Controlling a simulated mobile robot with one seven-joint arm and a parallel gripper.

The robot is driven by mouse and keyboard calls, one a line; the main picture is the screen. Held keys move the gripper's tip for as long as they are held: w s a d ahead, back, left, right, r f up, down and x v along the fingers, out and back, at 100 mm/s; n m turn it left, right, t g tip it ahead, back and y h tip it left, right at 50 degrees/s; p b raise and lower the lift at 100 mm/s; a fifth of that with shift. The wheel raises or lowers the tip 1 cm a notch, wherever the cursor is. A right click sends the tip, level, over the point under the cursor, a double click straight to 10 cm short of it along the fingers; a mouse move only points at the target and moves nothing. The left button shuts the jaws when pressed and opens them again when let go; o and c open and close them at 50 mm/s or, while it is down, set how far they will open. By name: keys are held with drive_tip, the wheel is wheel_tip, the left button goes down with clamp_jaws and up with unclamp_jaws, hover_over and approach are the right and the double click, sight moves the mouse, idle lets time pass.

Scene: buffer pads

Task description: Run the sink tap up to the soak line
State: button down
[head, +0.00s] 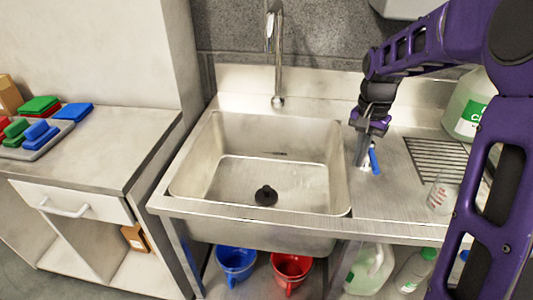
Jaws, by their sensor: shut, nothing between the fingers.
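The steel sink basin (195,180) is in the middle of the head view. A black plug (265,196) sits at its bottom. A pale edge runs around the lower basin walls; I cannot tell whether it is a marked line, a water edge or the floor's edge. The chrome tap (278,60) rises behind the basin, with no stream visible below its spout. A blue lever (374,161) stands on the counter right of the basin. My gripper (363,160) is shut and empty, pointing down close beside the lever; I cannot tell whether they touch.
A drain grille (437,160), a clear beaker (442,192) and a large jug (468,105) are on the right counter. Blue (236,262) and red (291,270) buckets stand below. Coloured pads lie on a tray (42,150) on the left counter.

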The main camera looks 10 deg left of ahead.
drive_tip(key=shift+f, duration=0.25)
drive_tip(key=shift+d, duration=0.1)
drive_tip(key=shift+s+d, duration=0.2)
drive_tip(key=shift+d, duration=0.3)
drive_tip(key=shift+s+d, duration=0.2)
drive_tip(key=shift+d, duration=0.4)
drive_tip(key=shift+s+d+p, duration=0.1)
drive_tip(key=shift+d+p, duration=0.3)
drive_tip(key=shift+d, duration=0.75)
drive_tip(key=shift+w+d+p, duration=0.25)
drive_tip(key=shift+d+p, duration=0.1)
drive_tip(key=shift+d, duration=0.65)
drive_tip(key=shift+d+r, duration=0.1)
drive_tip(key=shift+d, duration=0.05)
